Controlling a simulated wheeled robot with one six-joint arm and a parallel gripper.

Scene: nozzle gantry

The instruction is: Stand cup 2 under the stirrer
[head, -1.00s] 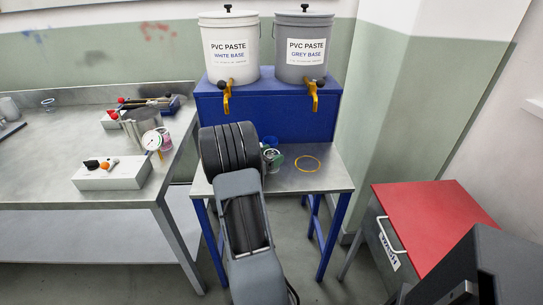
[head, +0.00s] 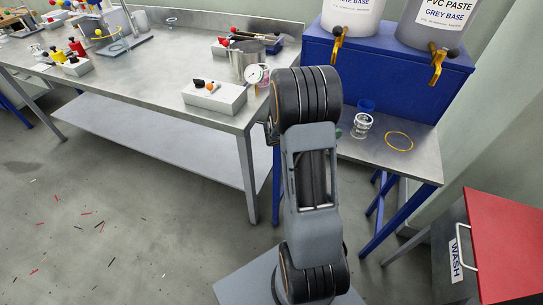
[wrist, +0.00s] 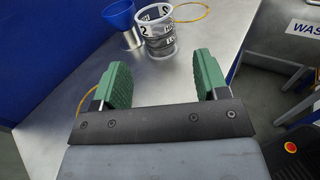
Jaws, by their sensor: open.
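Cup 2 (wrist: 156,38), a clear cup with dark print and a "2", stands upright on the steel table in the wrist view. It also shows in the head view (head: 361,125), right of my arm. My gripper (wrist: 161,72) is open and empty, with green pads spread. The cup is just beyond the fingertips, roughly between them and not gripped. In the head view my arm mostly hides the gripper. A stand with a post and a base plate (head: 118,48) is on the far left bench; I cannot tell whether it is the stirrer.
A blue funnel-shaped piece (wrist: 118,15) stands close to the cup's left. A yellow ring (head: 399,142) lies to its right. Paste pails sit on the blue stand (head: 390,62) behind. The bench (head: 215,115) holds a switch box and gauge near its right end. A red-topped wash unit (head: 500,235) is at right.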

